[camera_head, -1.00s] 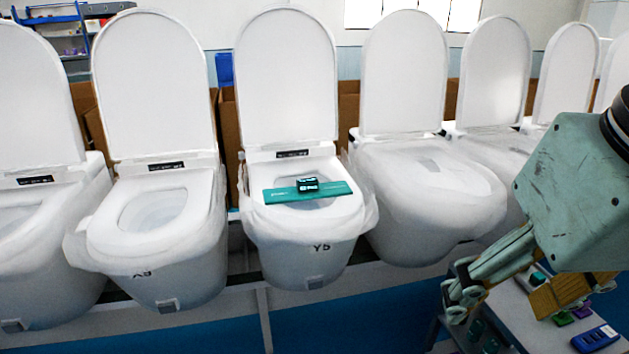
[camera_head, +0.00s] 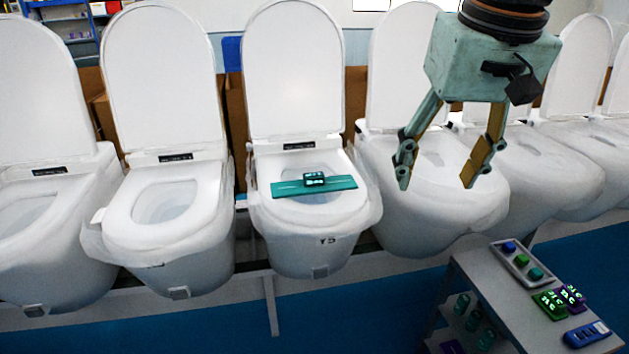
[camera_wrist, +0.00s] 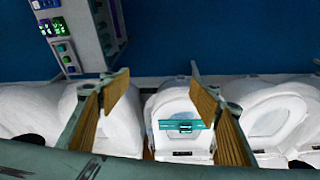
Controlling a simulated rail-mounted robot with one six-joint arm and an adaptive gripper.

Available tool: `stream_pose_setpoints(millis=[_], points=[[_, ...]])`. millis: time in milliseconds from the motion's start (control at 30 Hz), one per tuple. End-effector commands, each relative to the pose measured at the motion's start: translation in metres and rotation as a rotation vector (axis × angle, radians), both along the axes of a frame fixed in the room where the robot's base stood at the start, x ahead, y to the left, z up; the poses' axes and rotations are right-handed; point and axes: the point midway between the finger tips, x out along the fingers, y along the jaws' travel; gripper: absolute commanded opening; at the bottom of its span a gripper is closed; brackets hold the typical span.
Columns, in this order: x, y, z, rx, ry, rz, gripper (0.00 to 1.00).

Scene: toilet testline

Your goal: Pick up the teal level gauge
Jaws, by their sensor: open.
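The teal level gauge (camera_head: 314,180) is a small dark teal box with a lit display. It sits on a flat teal bar (camera_head: 345,183) that lies across the seat of the middle toilet (camera_head: 300,236). In the wrist view the gauge (camera_wrist: 186,127) shows between my two fingers, well beyond them. My gripper (camera_head: 436,181) is open and empty, fingers pointing down. It is above and to the right of the gauge, in front of the toilet to the right. Nothing hides the gauge.
White toilets with raised lids stand in a row on both sides. A cart (camera_head: 488,283) at the lower right carries a grey tray (camera_head: 509,262) with coloured buttons, green-lit boxes (camera_head: 549,304) and a blue device (camera_head: 587,334). The space above the middle toilet's seat is clear.

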Motion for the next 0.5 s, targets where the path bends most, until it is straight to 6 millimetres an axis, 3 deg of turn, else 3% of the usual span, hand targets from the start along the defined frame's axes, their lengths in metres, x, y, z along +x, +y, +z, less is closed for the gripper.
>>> stream_pose_setpoints(millis=[500], points=[[0.107, 0.033, 0.014, -0.004, 0.034, 0.039, 0.57]])
